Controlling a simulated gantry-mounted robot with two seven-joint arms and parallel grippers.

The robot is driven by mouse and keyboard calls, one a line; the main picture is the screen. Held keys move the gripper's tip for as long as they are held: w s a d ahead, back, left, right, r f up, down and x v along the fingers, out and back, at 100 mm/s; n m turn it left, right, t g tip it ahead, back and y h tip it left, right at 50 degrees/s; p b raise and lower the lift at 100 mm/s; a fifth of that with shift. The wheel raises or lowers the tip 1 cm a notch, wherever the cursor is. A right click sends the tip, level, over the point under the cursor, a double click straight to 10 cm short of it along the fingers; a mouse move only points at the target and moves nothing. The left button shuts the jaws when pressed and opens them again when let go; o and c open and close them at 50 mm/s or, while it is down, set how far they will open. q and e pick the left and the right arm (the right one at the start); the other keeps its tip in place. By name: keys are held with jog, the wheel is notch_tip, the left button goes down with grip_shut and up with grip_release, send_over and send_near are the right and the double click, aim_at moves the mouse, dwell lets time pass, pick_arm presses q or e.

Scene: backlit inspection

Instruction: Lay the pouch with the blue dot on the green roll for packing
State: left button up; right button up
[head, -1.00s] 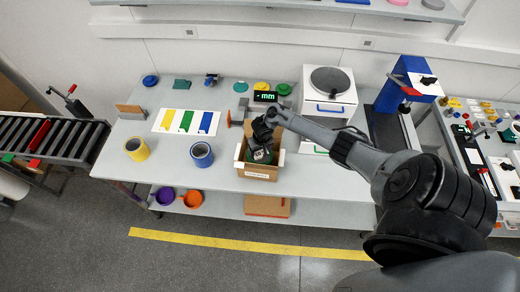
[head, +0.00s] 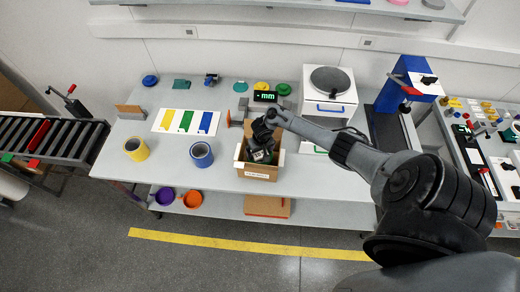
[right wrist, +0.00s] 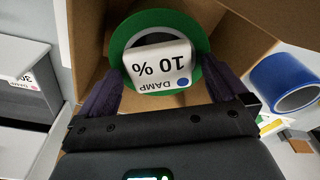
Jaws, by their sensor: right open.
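The white pouch (right wrist: 158,66) has a blue dot and reads "DAMP 10 %", upside down in the right wrist view. It lies over the middle of the green roll (right wrist: 126,34), whose rim shows around it. Both are inside an open cardboard box (right wrist: 84,32), which also shows in the head view (head: 257,173). My right gripper (right wrist: 164,76) reaches into the box, its dark fingers apart on either side of the pouch; in the head view the gripper (head: 262,154) mostly hides the box's contents. My left gripper is not in view.
A card with coloured stripes (head: 187,121) lies at the back left. The bench front between cans and box is clear.

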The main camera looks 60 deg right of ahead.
notch_tip(320, 180, up, 11)
jog(key=s+p, duration=0.1)
jog(key=p, duration=0.2)
jog(key=shift+a+f, duration=0.15)
jog(key=shift+a, duration=0.2)
